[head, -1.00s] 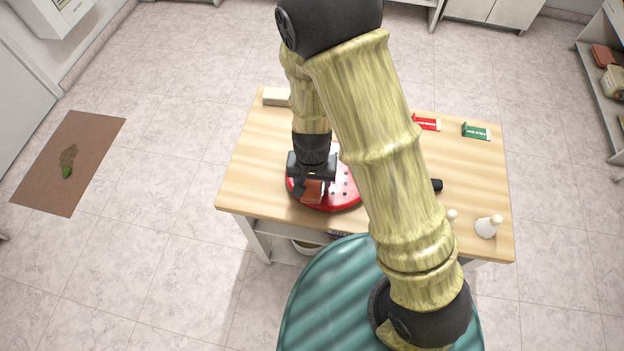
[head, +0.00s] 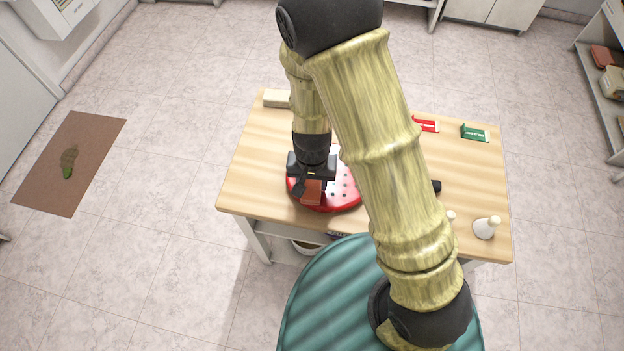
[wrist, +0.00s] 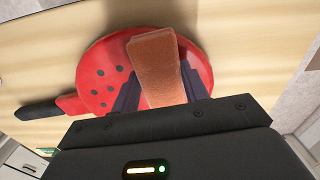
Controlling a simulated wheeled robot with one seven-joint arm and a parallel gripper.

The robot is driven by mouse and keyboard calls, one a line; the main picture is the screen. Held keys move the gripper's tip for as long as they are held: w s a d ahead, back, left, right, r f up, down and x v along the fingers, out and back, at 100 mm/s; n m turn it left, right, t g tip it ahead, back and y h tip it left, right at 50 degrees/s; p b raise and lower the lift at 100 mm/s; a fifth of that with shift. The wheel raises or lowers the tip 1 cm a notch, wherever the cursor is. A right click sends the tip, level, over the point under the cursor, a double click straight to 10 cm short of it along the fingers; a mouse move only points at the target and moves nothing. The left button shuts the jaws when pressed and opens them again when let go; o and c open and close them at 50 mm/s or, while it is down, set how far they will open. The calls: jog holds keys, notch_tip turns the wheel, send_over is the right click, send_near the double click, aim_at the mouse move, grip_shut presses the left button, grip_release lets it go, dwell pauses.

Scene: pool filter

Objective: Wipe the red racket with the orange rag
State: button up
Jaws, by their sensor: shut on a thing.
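The red racket (head: 345,193) lies flat on the wooden table, its round face dotted with dark holes. In the wrist view the racket (wrist: 95,75) has its black handle (wrist: 36,110) pointing left. My gripper (head: 312,190) is over the left part of the racket's face in the head view. It is shut on the orange rag (wrist: 160,65), a folded block between the two fingers. The rag also shows in the head view (head: 311,192). It overlaps the racket's face; I cannot tell whether it presses on it. My arm hides part of the racket in the head view.
The table (head: 255,170) also holds a pale block (head: 276,98) at the back left. The table's left part is clear.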

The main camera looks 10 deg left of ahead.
jog(key=shift+w, duration=0.1)
jog(key=shift+w+p, duration=0.45)
jog(key=shift+w, duration=0.65)
jog(key=shift+s+f+b, duration=0.15)
jog(key=shift+s, duration=0.55)
jog(key=shift+s+f+b, duration=0.1)
jog(key=shift+s+b, duration=0.05)
jog(key=shift+s, duration=0.55)
jog(key=shift+d, duration=0.1)
jog(key=shift+w+r+p, duration=0.15)
jog(key=shift+w+p, duration=0.35)
jog(key=shift+w, duration=0.85)
